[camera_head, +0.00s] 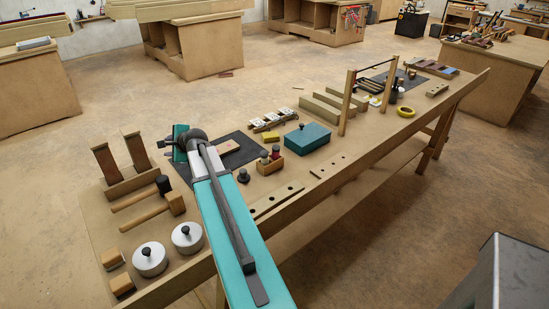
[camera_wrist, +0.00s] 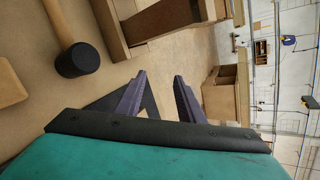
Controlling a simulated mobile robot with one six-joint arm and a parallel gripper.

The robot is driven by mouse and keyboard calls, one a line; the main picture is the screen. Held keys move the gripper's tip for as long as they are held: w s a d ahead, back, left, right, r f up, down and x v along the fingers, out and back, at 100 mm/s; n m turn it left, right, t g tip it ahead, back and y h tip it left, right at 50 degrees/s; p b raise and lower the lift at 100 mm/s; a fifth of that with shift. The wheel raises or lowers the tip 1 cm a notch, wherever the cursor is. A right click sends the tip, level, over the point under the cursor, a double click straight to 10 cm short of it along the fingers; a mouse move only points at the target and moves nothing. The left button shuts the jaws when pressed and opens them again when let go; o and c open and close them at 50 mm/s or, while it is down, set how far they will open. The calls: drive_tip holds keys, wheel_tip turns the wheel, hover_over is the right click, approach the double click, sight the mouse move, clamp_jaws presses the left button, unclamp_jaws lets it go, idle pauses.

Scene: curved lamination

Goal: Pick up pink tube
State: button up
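A small reddish-pink tube with a dark top (camera_head: 276,152) stands in a wooden holder (camera_head: 270,168) near the middle of the bench. It is small in the head view, and I cannot make out its full shape. It does not show in the wrist view. My gripper (camera_head: 165,145) is to the left of the holder, above the bench and well apart from the tube. In the wrist view my gripper (camera_wrist: 160,76) has its two dark fingers apart with nothing between them.
Two upright wooden posts (camera_head: 105,161) and mallets (camera_head: 148,214) lie left of my arm; a mallet's black head shows in the wrist view (camera_wrist: 80,60). A teal box (camera_head: 307,138) stands right of the holder. Two round lidded tins (camera_head: 150,260) are at the near left.

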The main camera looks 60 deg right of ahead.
drive_tip(key=s+d+m+h+b, duration=0.3)
drive_tip(key=s+d+m, duration=0.6)
drive_tip(key=s+d, duration=0.75)
drive_tip(key=m+h+b, duration=0.2)
drive_tip(key=m, duration=0.5)
hover_over(278, 152)
drive_tip(key=s, duration=0.1)
drive_tip(key=shift+a+f, duration=0.2)
drive_tip(key=shift+a, duration=0.1)
drive_tip(key=shift+f, duration=3.85)
drive_tip(key=shift+w+d+f, duration=0.15)
drive_tip(key=shift+w+f, duration=0.05)
drive_tip(key=shift+f, duration=0.05)
drive_tip(key=shift+p+x, duration=0.3)
drive_tip(key=shift+x, duration=0.7)
drive_tip(key=shift+w, duration=0.1)
drive_tip(key=shift+p+x, duration=0.45)
drive_tip(key=shift+x, duration=2)
